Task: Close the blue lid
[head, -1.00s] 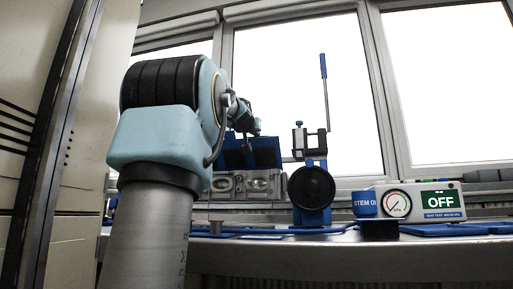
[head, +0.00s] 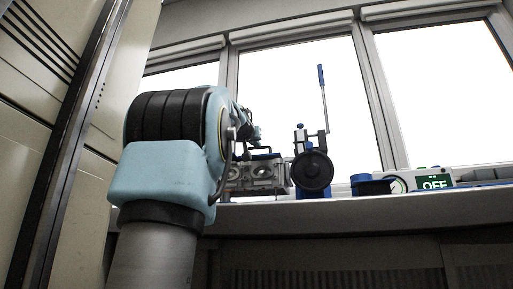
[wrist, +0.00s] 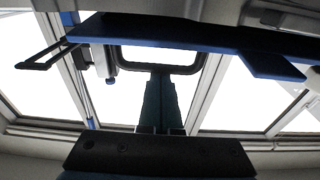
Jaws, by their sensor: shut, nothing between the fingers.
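A dark panel with blue edges, which looks like the blue lid (wrist: 190,32), spans the top of the wrist view. A black loop handle (wrist: 200,66) hangs at its edge. In the head view the lid shows small as a thin dark and blue strip (head: 266,156) above a grey metal block with round openings (head: 263,172). My gripper (wrist: 160,78) is shut and empty, its teal fingers pointing at the loop handle. I cannot tell whether they touch it. In the head view my arm hides part of the block and the fingers.
A blue stand with a black disc (head: 312,172) and an upright blue-handled lever (head: 322,90) is just right of the block. Further right are a blue cup (head: 370,186) and a gauge box reading OFF (head: 434,184). A tall cabinet (head: 60,120) is at left.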

